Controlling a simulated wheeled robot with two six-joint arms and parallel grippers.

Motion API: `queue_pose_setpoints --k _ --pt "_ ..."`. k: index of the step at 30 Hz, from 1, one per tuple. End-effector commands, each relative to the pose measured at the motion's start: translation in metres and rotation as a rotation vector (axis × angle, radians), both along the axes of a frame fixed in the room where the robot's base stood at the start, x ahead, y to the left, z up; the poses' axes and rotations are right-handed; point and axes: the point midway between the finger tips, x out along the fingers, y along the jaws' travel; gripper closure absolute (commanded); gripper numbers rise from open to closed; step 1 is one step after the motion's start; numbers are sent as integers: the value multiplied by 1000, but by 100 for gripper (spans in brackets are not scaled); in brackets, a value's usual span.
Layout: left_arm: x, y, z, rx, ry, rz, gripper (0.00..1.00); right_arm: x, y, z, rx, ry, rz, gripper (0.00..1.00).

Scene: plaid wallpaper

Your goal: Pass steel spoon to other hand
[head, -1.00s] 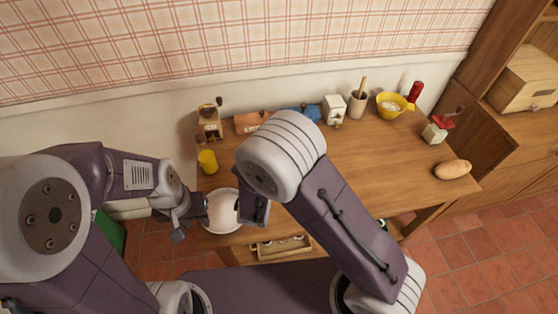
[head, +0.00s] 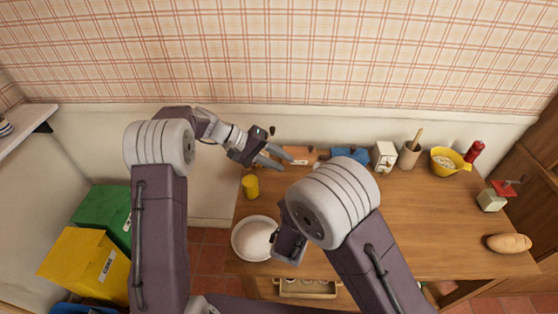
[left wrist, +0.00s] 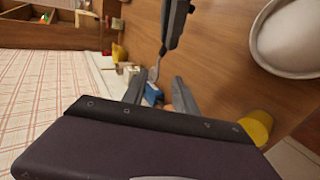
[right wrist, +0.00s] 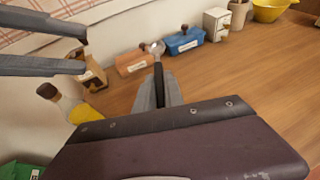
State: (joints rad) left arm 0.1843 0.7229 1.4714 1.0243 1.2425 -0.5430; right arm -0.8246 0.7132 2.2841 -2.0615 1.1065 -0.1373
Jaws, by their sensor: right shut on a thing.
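The steel spoon has a dark handle and a silver bowl. In the right wrist view its handle (right wrist: 158,84) is held between the fingers of my right gripper (right wrist: 160,95), which is shut on it, with the bowl end pointing away. In the head view the right fingers are hidden behind my own arm. My left gripper (head: 284,160) is open and empty above the back of the table. In the left wrist view the silver bowl (left wrist: 154,74) appears between the spread left fingertips (left wrist: 158,88); whether they touch is unclear.
The wooden table (head: 420,220) has free room in its middle. Bread (head: 508,243) lies right.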

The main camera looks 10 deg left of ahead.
Motion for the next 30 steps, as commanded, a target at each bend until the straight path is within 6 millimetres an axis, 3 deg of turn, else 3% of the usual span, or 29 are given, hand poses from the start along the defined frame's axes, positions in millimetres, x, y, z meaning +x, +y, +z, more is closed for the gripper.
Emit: queue_pose_setpoints --k 15,28,30 --pt "11 -81 -61 3 4 -3 65 0 0 0 0 0 0 100" --pt "13 -94 -70 4 3 0 65 0 0 0 0 0 0 100" --pt "13 -93 -70 4 3 0 82 0 0 0 0 0 0 100"
